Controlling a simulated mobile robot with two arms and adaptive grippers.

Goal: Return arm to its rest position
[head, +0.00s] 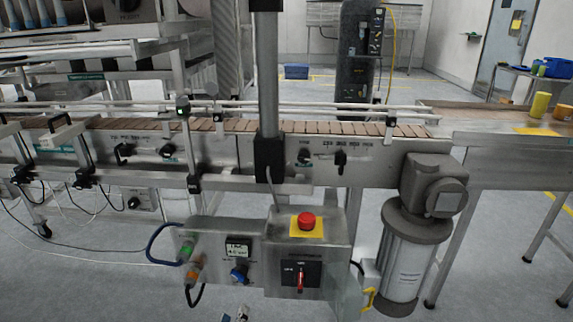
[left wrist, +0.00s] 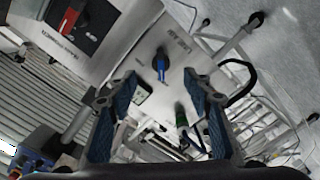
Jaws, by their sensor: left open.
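My left gripper (head: 235,316) shows only as fingertips at the bottom edge of the head view, below the control box (head: 255,225). In the left wrist view the left gripper (left wrist: 160,80) is open, with its two blue-padded fingers apart and nothing between them. The box's blue knob (left wrist: 160,67) appears ahead between the fingertips, apart from them; it also shows in the head view (head: 238,273). My right gripper is in neither view.
The box carries a red emergency button (head: 306,221), a red-handled switch (head: 300,279), and green (head: 187,249) and orange (head: 195,270) fittings. A conveyor (head: 225,148) runs behind, with a motor (head: 403,257) to the right. Yellow cups (head: 540,105) stand far right.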

